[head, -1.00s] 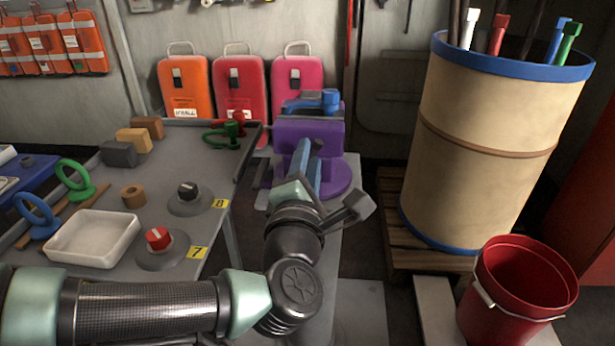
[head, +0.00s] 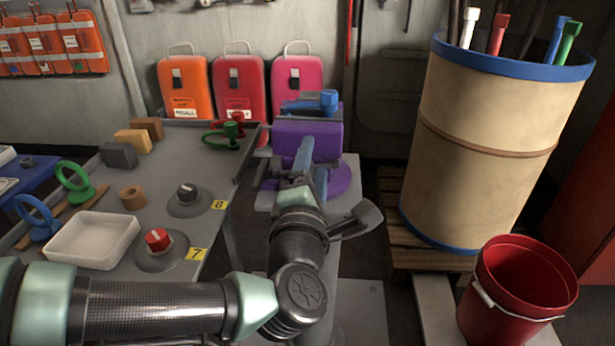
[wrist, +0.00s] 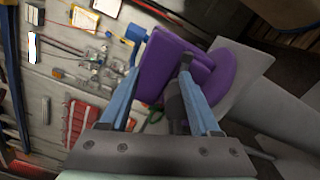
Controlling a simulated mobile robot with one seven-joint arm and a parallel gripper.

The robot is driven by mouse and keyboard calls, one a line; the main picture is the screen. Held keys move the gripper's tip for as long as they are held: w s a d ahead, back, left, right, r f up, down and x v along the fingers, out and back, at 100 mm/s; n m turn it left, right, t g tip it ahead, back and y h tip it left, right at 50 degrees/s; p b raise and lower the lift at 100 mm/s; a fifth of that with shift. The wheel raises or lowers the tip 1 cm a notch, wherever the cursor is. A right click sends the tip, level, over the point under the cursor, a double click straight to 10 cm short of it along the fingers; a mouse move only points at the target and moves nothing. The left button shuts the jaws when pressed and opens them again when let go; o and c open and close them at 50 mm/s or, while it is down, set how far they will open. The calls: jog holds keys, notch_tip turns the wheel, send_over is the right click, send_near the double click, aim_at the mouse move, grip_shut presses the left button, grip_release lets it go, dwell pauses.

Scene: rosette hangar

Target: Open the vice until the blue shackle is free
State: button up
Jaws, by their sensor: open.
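The purple vice (head: 325,134) stands on a grey bench behind my gripper in the head view. It fills the upper middle of the wrist view (wrist: 165,60). The blue shackle (head: 328,98) is at the far, upper side of the vice, and part of it shows in the wrist view (wrist: 135,35). How tightly the jaws hold it is hidden. My gripper (head: 312,164) is open at the near face of the vice, its blue fingers pointing at it. In the wrist view a dark screw or handle part (wrist: 177,105) lies between the fingers; contact is unclear.
A grey table (head: 215,165) on the left holds a white tray (head: 92,240), two knobs, blocks and rings. Green and red shackles (head: 230,131) lie near its far edge. A tall drum (head: 490,150) and a red bucket (head: 515,295) stand on the right.

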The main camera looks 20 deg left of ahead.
jog(key=m, duration=0.1)
jog(key=a+m+p, duration=0.1)
jog(key=m, duration=0.2)
jog(key=shift+s+a+f+y+p, duration=0.15)
jog(key=shift+a+f+y+p, duration=0.1)
jog(key=shift+a+y+p, duration=0.15)
jog(key=shift+f+m+p, duration=0.2)
jog(key=shift+m+p, duration=0.1)
jog(key=shift+m, duration=0.9)
jog(key=shift+r+m+p, duration=0.15)
jog(key=shift+m+p, duration=0.35)
jog(key=shift+m, duration=1.1)
jog(key=shift+c, duration=0.3)
jog(key=shift+s+a+r+m+p, duration=0.15)
jog(key=shift+s+m+p, duration=0.05)
jog(key=shift+m+p, duration=0.1)
jog(key=shift+c, duration=0.7)
jog(key=shift+o, duration=1)
jog(key=shift+s+a+f, duration=0.15)
jog(key=shift+a+f, duration=0.05)
jog(key=shift+a, duration=0.05)
jog(key=shift+w+f, duration=0.15)
jog(key=shift+w, duration=0.05)
jog(key=d+f+b, duration=0.1)
jog(key=d+f, duration=0.1)
jog(key=d, duration=0.1)
jog(key=shift+f, duration=0.4)
jog(key=shift+a, duration=0.1)
